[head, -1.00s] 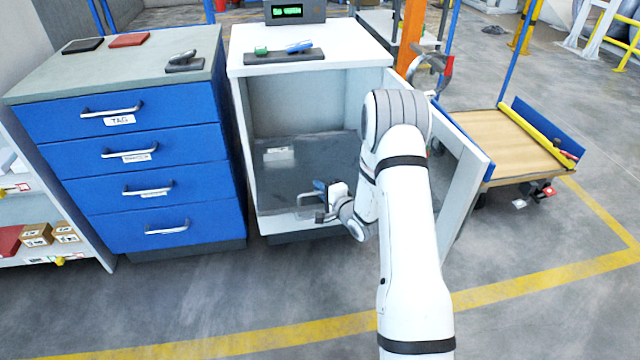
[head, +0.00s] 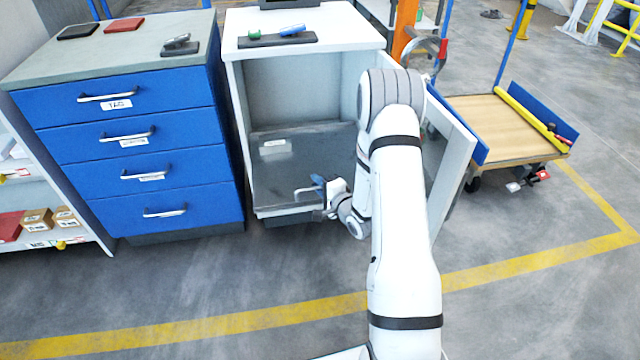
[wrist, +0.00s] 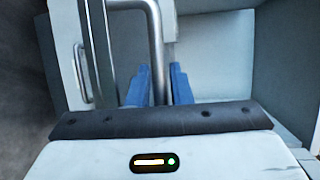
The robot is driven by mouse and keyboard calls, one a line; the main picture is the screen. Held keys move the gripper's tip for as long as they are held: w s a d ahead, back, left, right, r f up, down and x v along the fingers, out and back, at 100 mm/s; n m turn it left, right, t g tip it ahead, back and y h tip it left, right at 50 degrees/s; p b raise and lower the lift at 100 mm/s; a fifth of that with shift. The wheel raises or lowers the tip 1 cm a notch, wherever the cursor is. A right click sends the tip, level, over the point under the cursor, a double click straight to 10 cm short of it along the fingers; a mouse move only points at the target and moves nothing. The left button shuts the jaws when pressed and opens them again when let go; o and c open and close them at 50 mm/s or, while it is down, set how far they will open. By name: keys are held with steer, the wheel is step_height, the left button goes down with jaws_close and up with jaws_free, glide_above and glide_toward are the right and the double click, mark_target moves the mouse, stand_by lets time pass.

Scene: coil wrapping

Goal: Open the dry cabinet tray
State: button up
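The dry cabinet (head: 236,120) is white, with its door (head: 455,150) swung open to the right. Its dark grey tray (head: 275,180) lies low inside, with a small pale block (head: 275,147) on it. A grey bar handle (head: 303,192) stands at the tray's front. My gripper (head: 325,187) is at the right end of this handle. The exact contact is partly hidden.
A blue drawer unit (head: 140,140) stands close on the left. A wooden-decked cart (head: 500,120) is at the right, behind the open door. Small tools lie on a dark strip (head: 275,40) on the cabinet top. The floor in front (head: 200,270) is clear.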

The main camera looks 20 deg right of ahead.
steer(key=shift+s, duration=0.1)
steer(key=shift+s+d+r, duration=0.1)
steer(key=shift+s+r, duration=0.05)
steer(key=shift+s, duration=0.15)
steer(key=p+v, duration=0.2)
steer(key=v, duration=0.5)
step_height(320, 180, up, 28)
steer(key=s+n+g+h+p, duration=0.2)
steer(key=n+g+h+p, duration=0.5)
steer(key=p, duration=0.8)
steer(key=s+a+r+n+g+y+p, duration=0.1)
steer(key=s+a+r+n+g+p, duration=0.1)
steer(key=s+r+p, duration=0.4)
steer(key=s+a+r+n+g+p, duration=0.3)
steer(key=s+r+n+p, duration=0.3)
steer(key=s+r, duration=1.1)
steer(key=shift+s+a+r+g+y+p, duration=0.3)
steer(key=shift+s+a+r+y+p, duration=0.1)
steer(key=shift+a+r+p, duration=0.2)
